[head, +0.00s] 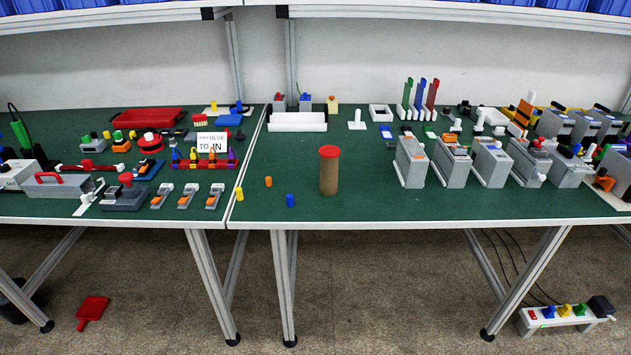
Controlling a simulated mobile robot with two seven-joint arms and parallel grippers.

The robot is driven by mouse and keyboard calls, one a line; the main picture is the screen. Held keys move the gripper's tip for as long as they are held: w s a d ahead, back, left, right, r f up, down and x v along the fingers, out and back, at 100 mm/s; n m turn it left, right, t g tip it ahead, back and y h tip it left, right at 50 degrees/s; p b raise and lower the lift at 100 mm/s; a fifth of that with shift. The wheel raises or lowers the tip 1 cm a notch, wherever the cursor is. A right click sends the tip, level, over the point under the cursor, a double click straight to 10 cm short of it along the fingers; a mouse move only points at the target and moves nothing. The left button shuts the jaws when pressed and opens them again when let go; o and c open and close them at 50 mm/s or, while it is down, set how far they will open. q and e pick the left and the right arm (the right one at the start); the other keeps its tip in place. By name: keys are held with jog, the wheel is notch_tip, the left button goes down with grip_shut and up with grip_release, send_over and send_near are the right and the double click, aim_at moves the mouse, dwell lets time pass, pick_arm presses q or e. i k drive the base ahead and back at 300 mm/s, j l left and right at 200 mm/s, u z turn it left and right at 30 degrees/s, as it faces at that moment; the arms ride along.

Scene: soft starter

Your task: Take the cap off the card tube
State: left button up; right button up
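The card tube (328,177) is a brown cylinder standing upright on the green table top, near the front edge and just right of the seam between the two tables. Its red cap (329,151) sits on the upper end of the tube. Neither of my grippers nor arms shows in the head view, so nothing of mine is seen near the tube.
Small orange (268,181), yellow (239,194) and blue (290,200) pegs lie left of the tube. Grey box units (410,163) stand to its right. A white tray (297,122) is behind. The green surface (363,190) right around the tube is clear.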

aim_at(329, 167)
jog(key=i+l, duration=0.2)
jog(key=l, duration=0.2)
jog(key=i+l, duration=0.2)
jog(key=l, duration=0.2)
jog(key=i+l, duration=0.15)
jog(key=l, duration=0.25)
jog(key=i+l+u, duration=0.25)
jog(key=k+u, duration=0.1)
jog(key=u, duration=0.85)
